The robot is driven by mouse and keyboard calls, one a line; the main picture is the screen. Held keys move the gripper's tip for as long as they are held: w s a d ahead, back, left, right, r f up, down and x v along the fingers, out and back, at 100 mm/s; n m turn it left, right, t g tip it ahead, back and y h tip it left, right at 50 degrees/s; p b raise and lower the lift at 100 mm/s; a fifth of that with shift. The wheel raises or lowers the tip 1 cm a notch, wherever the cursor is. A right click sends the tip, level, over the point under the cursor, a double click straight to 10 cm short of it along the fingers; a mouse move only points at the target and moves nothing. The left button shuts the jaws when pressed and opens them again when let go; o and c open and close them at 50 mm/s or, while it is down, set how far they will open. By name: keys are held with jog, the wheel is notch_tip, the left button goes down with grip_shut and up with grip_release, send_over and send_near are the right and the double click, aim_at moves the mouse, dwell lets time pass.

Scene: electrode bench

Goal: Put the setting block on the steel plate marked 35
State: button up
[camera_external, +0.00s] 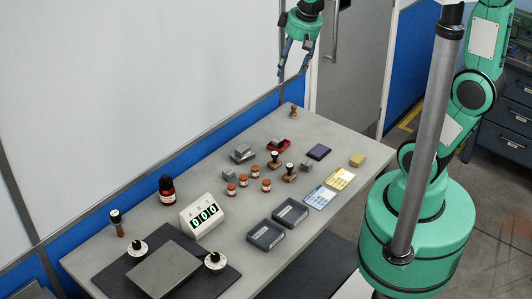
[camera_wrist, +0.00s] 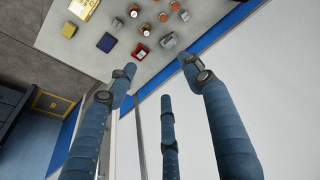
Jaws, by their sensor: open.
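I cannot tell which is the setting block. A large bare metal plate (camera_external: 165,270) lies on a dark mat at the front left. No mark 35 is legible on anything. My gripper (camera_external: 293,71) is open and empty, high above the bench's far end. Its three fingers (camera_wrist: 160,78) are spread in the wrist view, where the red tray (camera_wrist: 140,52) and grey blocks show beyond them.
Several brown-topped jars (camera_external: 267,185) and stamps (camera_external: 289,172) stand mid-bench. Two dark trays (camera_external: 290,213), cards (camera_external: 320,197), a dark blue pad (camera_external: 319,152) and a yellow block (camera_external: 358,159) lie to the right. A display (camera_external: 202,215) and dark bottle (camera_external: 167,190) stand left. The wall runs behind the bench.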

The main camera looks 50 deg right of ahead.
jog(key=s+r+t, duration=0.1)
jog(key=s+r, duration=0.1)
jog(key=s, duration=0.7)
jog(key=s+r+t, duration=0.1)
jog(key=s+r, duration=0.1)
jog(key=s, duration=0.6)
jog(key=shift+s, duration=0.4)
notch_tip(320, 180, down, 6)
jog(key=b, duration=0.6)
